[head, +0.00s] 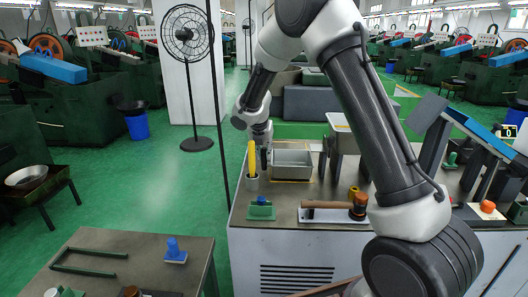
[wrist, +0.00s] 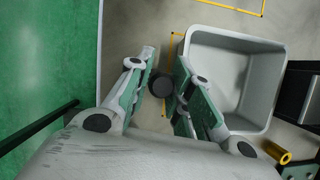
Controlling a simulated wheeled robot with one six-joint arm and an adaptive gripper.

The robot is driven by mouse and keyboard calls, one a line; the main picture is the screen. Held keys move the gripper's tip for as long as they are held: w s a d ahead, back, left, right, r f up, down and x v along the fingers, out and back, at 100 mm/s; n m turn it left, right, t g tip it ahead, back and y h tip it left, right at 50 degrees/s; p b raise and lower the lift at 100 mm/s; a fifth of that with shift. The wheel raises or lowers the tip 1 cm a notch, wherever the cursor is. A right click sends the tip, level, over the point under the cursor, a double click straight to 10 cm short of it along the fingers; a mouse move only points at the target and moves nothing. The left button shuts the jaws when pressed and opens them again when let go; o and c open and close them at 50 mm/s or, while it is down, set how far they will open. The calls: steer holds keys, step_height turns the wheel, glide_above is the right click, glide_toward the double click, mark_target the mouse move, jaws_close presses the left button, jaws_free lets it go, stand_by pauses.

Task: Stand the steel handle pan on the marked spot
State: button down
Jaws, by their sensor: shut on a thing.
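The steel handle pan, a grey open rectangular pan (head: 293,157), stands level on or just above the bench top. It looks empty in the wrist view (wrist: 228,75). My gripper (head: 263,160) is low at the pan's left side. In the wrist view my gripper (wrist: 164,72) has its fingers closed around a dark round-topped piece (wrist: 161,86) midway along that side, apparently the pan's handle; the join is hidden. A yellow outline (wrist: 171,47), apparently the marked spot, shows along the pan's left edge. Whether the pan's base touches the bench cannot be told.
A cup (head: 251,183) with a yellow item stands close left of the pan. In front are a green block with a blue knob (head: 262,209) and a brown-handled tool (head: 330,206) on a white plate. A dark-legged stand (head: 341,143) is close right. A thin pole (head: 218,90) rises left.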

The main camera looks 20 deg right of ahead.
steer(key=shift+f, duration=0.2)
steer(key=c, duration=1.2)
jaws_free()
